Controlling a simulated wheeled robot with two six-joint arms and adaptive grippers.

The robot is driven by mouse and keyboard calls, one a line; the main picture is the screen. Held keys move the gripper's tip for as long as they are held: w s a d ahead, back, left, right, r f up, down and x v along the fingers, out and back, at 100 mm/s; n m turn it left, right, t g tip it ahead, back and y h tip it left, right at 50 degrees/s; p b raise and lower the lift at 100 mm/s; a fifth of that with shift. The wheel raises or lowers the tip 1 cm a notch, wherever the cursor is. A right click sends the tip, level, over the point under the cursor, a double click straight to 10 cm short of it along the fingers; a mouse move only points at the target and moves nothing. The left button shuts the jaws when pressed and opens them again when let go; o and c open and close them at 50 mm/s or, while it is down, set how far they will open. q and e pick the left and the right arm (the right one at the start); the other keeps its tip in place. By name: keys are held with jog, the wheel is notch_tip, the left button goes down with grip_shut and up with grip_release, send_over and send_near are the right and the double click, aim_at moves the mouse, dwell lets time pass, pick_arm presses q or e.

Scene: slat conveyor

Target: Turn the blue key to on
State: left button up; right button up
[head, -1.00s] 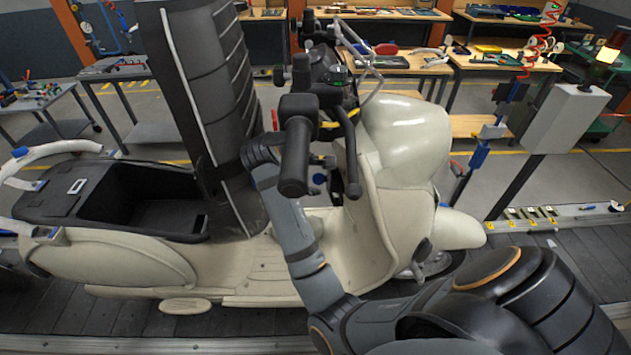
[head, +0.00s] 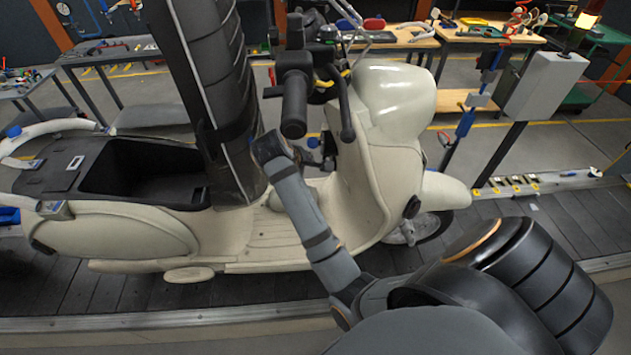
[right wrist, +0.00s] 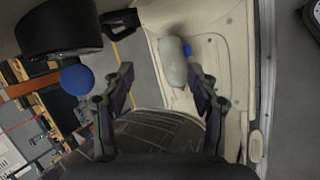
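The cream scooter (head: 385,170) stands side-on, its handlebar grip (head: 295,105) sticking toward me. A small blue round piece, which looks like the key (head: 313,142), shows below the handlebar by the front shield. In the right wrist view a blue disc (right wrist: 77,77), probably the same key, lies left of the fingers, below the black handlebar grip (right wrist: 58,30). My right gripper (right wrist: 163,95) is open with nothing between its fingertips. In the head view it is small and dark behind my wrist, near the blue piece; touching cannot be told. The key's setting is unreadable. My left gripper is out of view.
A tall black padded seat (head: 205,75) stands upright beside the open storage bin (head: 145,170). A pale rounded object (right wrist: 172,62) sits on the footboard. A grey box on a post (head: 545,85) stands at the right, and workbenches (head: 480,35) are behind.

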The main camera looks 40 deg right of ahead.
jog(key=s+a+f+m+y+b, duration=0.1)
jog(key=s+f, duration=0.3)
jog(key=f, duration=0.7)
jog(key=s+a+f+m+y+b, duration=0.1)
jog(key=s+a+f+m, duration=0.1)
jog(key=f, duration=0.8)
jog(key=shift+s+f+y, duration=0.4)
jog(key=shift+s, duration=0.5)
jog(key=p+v, duration=0.2)
jog(key=v, duration=0.4)
jog(key=shift+p, duration=0.35)
jog(key=shift+s+d, duration=0.1)
